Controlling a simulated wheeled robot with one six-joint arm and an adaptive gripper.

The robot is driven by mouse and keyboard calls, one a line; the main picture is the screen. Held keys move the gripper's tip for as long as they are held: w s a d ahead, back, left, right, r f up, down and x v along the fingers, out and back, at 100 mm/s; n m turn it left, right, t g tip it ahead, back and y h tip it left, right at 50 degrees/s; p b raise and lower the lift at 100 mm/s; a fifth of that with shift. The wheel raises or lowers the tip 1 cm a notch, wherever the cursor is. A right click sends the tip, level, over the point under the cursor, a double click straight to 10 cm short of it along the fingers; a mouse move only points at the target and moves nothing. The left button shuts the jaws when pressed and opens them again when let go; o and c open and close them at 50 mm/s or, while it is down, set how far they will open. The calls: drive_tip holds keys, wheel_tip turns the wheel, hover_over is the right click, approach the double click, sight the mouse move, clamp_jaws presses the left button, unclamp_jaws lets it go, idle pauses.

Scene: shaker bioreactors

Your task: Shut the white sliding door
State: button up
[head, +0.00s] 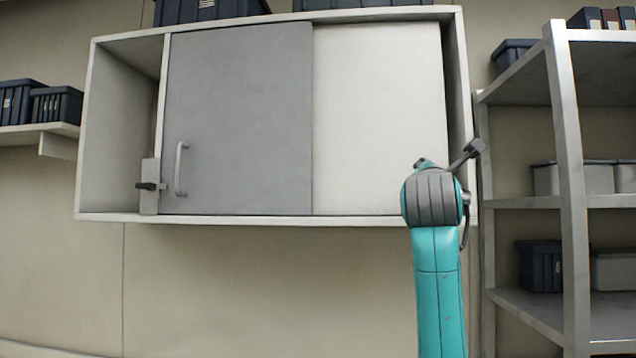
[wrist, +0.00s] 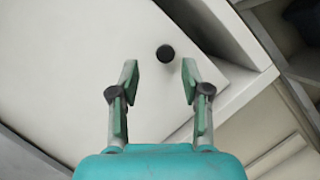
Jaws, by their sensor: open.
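The white sliding door (head: 378,115) covers the right part of the wall cabinet (head: 270,219), beside a grey door (head: 240,110). A narrow dark strip shows between the white door's right edge and the cabinet's right side wall. In the wrist view, the white door (wrist: 90,60) carries a round black knob (wrist: 165,53). My gripper (wrist: 160,72) is open and faces the door. The knob appears between and slightly beyond its fingertips; I cannot tell how far in depth. In the head view, my arm hides the knob and most of the gripper.
The grey door has a handle (head: 180,168), with a small latch block (head: 150,186) beside it. The cabinet's far left compartment is open and looks empty. A grey rack (head: 572,150) with bins stands close on the right. A shelf (head: 58,128) with dark bins is at left.

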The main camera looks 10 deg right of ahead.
sight(337, 170)
drive_tip(key=w+a, duration=0.3)
drive_tip(key=a, duration=0.3)
drive_tip(key=w+a, duration=0.3)
drive_tip(key=a, duration=0.3)
drive_tip(key=w+a, duration=0.3)
drive_tip(key=a, duration=0.4)
drive_tip(key=shift+w+r, duration=0.1)
drive_tip(key=shift+r, duration=0.3)
drive_tip(key=v, duration=0.9)
drive_tip(key=shift+s, duration=0.4)
drive_tip(key=shift+a+f, duration=0.1)
drive_tip(key=shift+a, duration=0.05)
